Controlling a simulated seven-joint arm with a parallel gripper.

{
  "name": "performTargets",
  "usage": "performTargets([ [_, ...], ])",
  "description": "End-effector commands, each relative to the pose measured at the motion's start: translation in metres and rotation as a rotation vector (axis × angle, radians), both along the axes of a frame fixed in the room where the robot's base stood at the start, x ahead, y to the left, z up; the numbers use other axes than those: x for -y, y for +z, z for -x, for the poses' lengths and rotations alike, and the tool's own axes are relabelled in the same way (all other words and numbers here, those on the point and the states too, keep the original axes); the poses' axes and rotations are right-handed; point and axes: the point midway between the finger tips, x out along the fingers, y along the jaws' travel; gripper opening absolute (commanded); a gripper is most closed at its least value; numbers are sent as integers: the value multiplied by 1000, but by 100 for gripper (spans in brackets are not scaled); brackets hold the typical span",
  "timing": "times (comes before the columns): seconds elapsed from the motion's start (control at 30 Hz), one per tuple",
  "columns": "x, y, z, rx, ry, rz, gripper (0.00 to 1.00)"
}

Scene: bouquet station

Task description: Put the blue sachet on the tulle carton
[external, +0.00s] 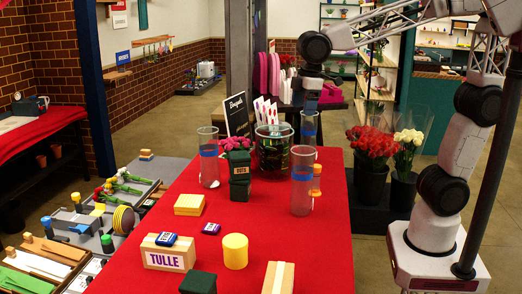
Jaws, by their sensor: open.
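The tulle carton (153,258), a tan box with a white TULLE label, stands near the front left of the red table. A small blue sachet (167,239) with a pale label appears to lie flat on its top, towards the right end. My gripper (311,104) is far behind and to the right, high above the back of the table near a tall clear vase with a blue band (308,128). It is open and apart from the sachet and carton. Its fingertips are small and dark here, and nothing shows held between them.
A purple sachet (211,228) lies right of the carton. A yellow cylinder (235,251), dark green blocks (198,283), a tan box (278,278) and a yellow block (189,204) stand around. Glass vases (209,158) (301,182) stand farther back. The table's right side is clear.

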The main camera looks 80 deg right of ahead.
Motion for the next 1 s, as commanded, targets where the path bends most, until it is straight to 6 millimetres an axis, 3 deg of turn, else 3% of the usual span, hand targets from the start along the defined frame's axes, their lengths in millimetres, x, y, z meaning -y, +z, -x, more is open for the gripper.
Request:
performTargets([
  [0.3,50,-23,80,37,-189,-33,73],
  [0.7,93,-68,178,80,-425,-77,73],
  [1.0,106,-94,221,101,-535,-98,73],
])
